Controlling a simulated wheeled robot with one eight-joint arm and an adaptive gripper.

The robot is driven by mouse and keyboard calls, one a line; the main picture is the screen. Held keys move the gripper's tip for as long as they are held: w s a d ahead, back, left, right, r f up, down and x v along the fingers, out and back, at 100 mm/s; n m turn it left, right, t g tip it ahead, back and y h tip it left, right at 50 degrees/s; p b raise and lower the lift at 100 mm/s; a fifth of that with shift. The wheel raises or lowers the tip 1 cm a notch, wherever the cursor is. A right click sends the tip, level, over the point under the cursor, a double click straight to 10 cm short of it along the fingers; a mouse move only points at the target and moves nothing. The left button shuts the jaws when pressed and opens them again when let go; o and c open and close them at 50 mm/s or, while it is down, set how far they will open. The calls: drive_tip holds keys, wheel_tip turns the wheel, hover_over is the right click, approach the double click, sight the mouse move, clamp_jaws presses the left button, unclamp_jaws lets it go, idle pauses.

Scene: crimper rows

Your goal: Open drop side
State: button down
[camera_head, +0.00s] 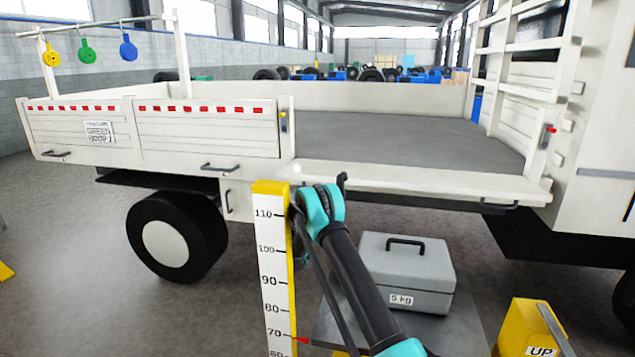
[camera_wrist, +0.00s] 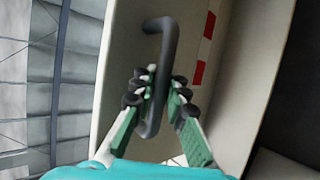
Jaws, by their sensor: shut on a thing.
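The near drop side (camera_head: 430,178) of the flatbed truck is swung outward from the bed and shows as a narrow white strip, strongly foreshortened. A dark bent handle (camera_wrist: 167,45) is on its outer face, with red and white marking beside it in the wrist view. My gripper (camera_wrist: 157,82) is shut on this handle, with a finger on each side. In the head view my wrist is at the left end of the drop side, and the fingertips are mostly hidden. A second dark handle (camera_head: 500,207) shows under its right end.
Closed side panels (camera_head: 210,130) stand upright to the left. A yellow-edged measuring post (camera_head: 272,270) is close left of my arm. A grey 5 kg box (camera_head: 408,275) and a yellow UP block (camera_head: 530,330) are below. The truck bed (camera_head: 400,140) is empty.

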sight(314, 173)
drive_tip(key=shift+a+f, duration=0.1)
drive_tip(key=shift+f, duration=0.7)
drive_tip(key=c, duration=1.5)
unclamp_jaws()
drive_tip(key=shift+c, duration=0.2)
drive_tip(key=shift+r, duration=0.65)
wheel_tip(314, 173, up, 9)
drive_tip(key=shift+f, duration=0.1)
